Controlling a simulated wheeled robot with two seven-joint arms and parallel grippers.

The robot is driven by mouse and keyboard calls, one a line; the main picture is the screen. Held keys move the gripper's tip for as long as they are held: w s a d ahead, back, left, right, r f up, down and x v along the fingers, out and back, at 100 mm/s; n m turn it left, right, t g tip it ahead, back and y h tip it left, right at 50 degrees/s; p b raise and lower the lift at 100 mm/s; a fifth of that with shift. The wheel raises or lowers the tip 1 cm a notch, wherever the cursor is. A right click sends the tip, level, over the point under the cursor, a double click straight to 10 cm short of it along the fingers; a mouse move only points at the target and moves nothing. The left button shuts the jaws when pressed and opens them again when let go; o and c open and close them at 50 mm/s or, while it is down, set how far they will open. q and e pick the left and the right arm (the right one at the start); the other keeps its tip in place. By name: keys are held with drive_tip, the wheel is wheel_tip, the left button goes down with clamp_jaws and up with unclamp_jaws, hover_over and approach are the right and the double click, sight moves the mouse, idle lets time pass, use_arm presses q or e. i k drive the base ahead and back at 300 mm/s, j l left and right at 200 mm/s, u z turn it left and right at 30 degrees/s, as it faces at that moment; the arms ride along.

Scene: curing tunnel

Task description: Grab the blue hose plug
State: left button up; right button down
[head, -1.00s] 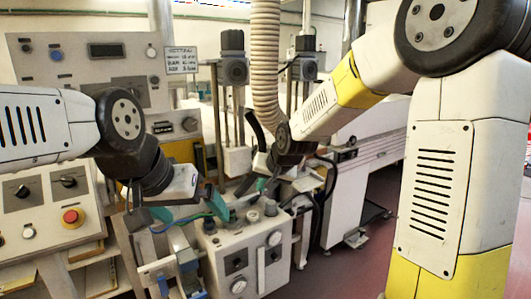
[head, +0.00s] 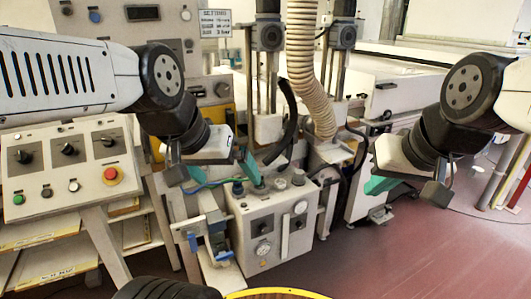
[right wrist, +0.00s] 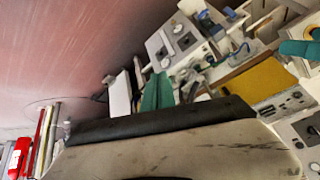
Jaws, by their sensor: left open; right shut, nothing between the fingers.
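A dark blue plug (head: 238,187) stands on the top left of the white gauge box in the head view, with a thin blue hose (head: 205,184) just left of it. I cannot tell whether the hose joins the plug. My left gripper (head: 214,172) is open above and behind the hose, its fingers apart, left of and near the plug; nothing shows between them. My right gripper (head: 379,186) is shut and empty, well to the right of the box. Its green fingertips also show together in the right wrist view (right wrist: 158,93).
The gauge box (head: 262,225) carries knobs and dials. A stand with blue clamps (head: 193,241) is at its left. A ribbed cream duct (head: 302,70) hangs behind. A control desk with a red button (head: 111,174) is on the left. Red floor (head: 370,255) is clear at right.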

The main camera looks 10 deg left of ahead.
sight(237, 185)
drive_tip(key=i+j+u, duration=0.1)
drive_tip(key=u, duration=0.25)
drive_tip(key=i+u, duration=0.45)
drive_tip(key=u, duration=0.25)
